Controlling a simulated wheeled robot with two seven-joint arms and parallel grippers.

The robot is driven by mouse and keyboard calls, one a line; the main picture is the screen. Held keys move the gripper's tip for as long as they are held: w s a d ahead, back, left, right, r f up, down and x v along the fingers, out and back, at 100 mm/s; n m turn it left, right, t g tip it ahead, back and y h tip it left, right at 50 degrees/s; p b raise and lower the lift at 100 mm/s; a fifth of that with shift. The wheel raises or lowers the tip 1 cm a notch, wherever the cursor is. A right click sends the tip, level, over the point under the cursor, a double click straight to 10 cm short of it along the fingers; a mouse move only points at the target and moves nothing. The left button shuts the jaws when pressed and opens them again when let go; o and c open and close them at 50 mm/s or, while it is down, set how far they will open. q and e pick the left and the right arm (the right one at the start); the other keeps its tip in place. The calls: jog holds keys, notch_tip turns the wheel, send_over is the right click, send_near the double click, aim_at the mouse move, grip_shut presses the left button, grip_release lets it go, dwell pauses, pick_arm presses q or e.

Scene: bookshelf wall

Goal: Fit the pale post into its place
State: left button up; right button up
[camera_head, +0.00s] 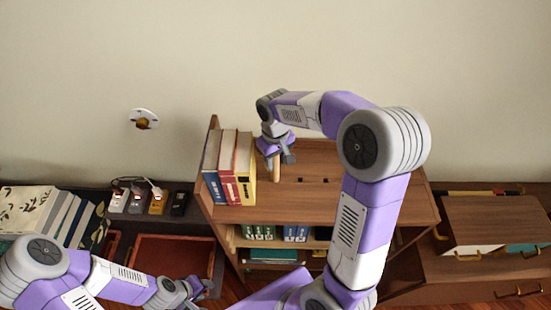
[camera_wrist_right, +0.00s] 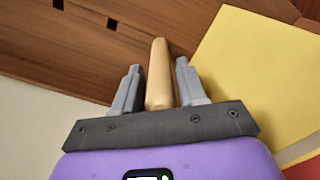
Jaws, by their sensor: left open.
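The pale post (camera_head: 276,168) is a slim, light wooden peg under my right gripper (camera_head: 278,153), above the brown top board of the shelf unit. In the right wrist view the post (camera_wrist_right: 159,75) lies between the two grey fingers of my right gripper (camera_wrist_right: 160,82), its rounded far end beyond the fingertips. The fingers flank it closely; I cannot tell whether they press on it. Whether its far end is in a hole is not clear. Two dark square holes (camera_head: 313,180) show in the board to its right. My left gripper (camera_head: 197,287) is open, low at the left.
Upright books (camera_head: 229,168) stand just left of the post; a yellow cover (camera_wrist_right: 255,75) is close in the wrist view. The shelf unit's top (camera_head: 385,195) is clear on the right. Chargers (camera_head: 150,200) and a reddish tray (camera_head: 175,255) are at the left.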

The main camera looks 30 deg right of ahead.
jog(key=shift+o, duration=1.2)
jog(key=shift+r, duration=3.8)
